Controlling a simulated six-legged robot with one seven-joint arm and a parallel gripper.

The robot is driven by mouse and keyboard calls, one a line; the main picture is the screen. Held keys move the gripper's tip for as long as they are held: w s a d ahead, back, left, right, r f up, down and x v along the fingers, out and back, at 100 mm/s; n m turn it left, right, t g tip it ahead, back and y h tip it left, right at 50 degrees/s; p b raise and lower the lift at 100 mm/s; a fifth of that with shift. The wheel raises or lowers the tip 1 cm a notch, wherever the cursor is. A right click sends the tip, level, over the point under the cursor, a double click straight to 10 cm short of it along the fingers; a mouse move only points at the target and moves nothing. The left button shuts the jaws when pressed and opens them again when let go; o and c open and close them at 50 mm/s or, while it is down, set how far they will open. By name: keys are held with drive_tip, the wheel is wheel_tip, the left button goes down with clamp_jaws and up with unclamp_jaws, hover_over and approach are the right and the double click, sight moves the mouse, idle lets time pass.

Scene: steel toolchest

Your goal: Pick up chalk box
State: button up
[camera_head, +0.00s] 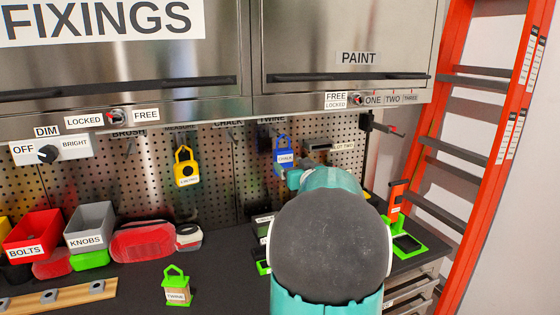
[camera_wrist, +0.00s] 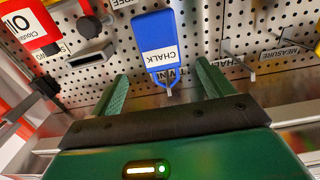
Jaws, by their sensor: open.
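The blue chalk box (camera_head: 283,160) hangs on the pegboard beneath the TWINE label in the head view. In the wrist view the chalk box (camera_wrist: 156,32) appears upside down, with its white CHALK label facing me and its loop at a metal hook. My gripper (camera_wrist: 162,70) is open, its two green fingers spread on either side of the loop end of the box. I see no contact, and I cannot tell how deep the fingers reach. In the head view my arm hides most of the gripper.
A yellow box (camera_head: 187,167) hangs to the left on the pegboard (camera_head: 225,180). The bench holds a red bin (camera_head: 32,232), a grey bin (camera_head: 90,222) and a green-topped twine box (camera_head: 177,287). Cabinets overhang above; an orange ladder (camera_head: 477,150) stands right. Other hooks (camera_wrist: 237,64) protrude nearby.

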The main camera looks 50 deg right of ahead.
sight(285, 154)
drive_tip(key=x, duration=0.8)
drive_tip(key=shift+w+d+f, duration=0.1)
drive_tip(key=shift+w, duration=0.15)
drive_tip(key=c, duration=1.1)
drive_tip(key=shift+c, duration=0.2)
drive_tip(key=shift+r, duration=0.75)
drive_tip(key=v, duration=1.8)
